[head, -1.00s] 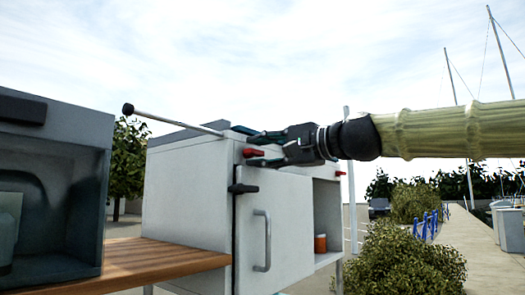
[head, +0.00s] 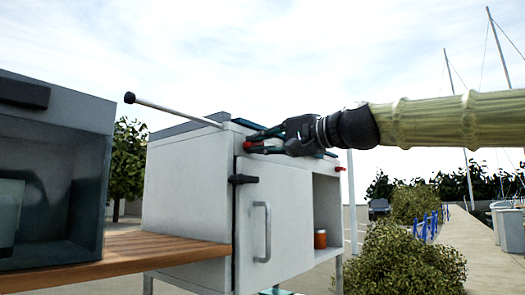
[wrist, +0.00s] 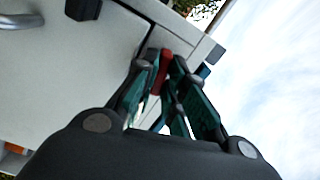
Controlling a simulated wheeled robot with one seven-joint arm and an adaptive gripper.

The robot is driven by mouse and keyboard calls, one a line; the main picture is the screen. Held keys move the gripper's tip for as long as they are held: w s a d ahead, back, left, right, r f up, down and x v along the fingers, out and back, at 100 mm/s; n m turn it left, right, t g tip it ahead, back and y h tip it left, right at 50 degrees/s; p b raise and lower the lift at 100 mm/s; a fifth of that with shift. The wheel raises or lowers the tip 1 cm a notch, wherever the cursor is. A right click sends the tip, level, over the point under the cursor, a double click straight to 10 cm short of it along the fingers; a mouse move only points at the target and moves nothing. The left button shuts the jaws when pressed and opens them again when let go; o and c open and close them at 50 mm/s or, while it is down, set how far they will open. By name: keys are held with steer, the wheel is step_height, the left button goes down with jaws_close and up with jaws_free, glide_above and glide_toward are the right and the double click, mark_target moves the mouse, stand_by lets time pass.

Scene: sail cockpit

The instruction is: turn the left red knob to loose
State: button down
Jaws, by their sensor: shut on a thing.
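The left red knob (wrist: 163,64) sits on the upper front of the white cabinet (head: 190,195). In the wrist view it lies between my fingertips. My gripper (head: 250,141) reaches in from the right and is shut on this knob; it also shows in the wrist view (wrist: 161,62). In the head view the fingers hide most of the knob. A second red knob (head: 340,169) is on the cabinet's right part, apart from my gripper.
A black-tipped lever (head: 175,108) sticks out left from the cabinet top. The cabinet door (head: 285,220) has a handle (head: 262,232) and a black latch (head: 242,180). An orange jar (head: 320,239) stands in the open compartment. A wooden bench (head: 150,252) and grey box (head: 60,110) are left.

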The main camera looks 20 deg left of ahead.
steer(key=n+b, duration=0.1)
steer(key=n, duration=0.1)
steer(key=n+b, duration=0.1)
steer(key=shift+f+n+b, duration=0.2)
steer(key=shift+n+b, duration=0.1)
steer(key=shift+n, duration=0.1)
steer(key=n+b, duration=0.2)
steer(key=n, duration=0.1)
steer(key=shift+n, duration=0.3)
steer(key=n+b, duration=0.1)
steer(key=n, duration=0.3)
steer(key=shift+b, duration=0.4)
steer(key=shift+n+b, duration=0.4)
steer(key=shift+n, duration=1.6)
steer(key=c, duration=1.5)
jaws_free()
steer(key=shift+r, duration=0.1)
steer(key=shift+r, duration=0.1)
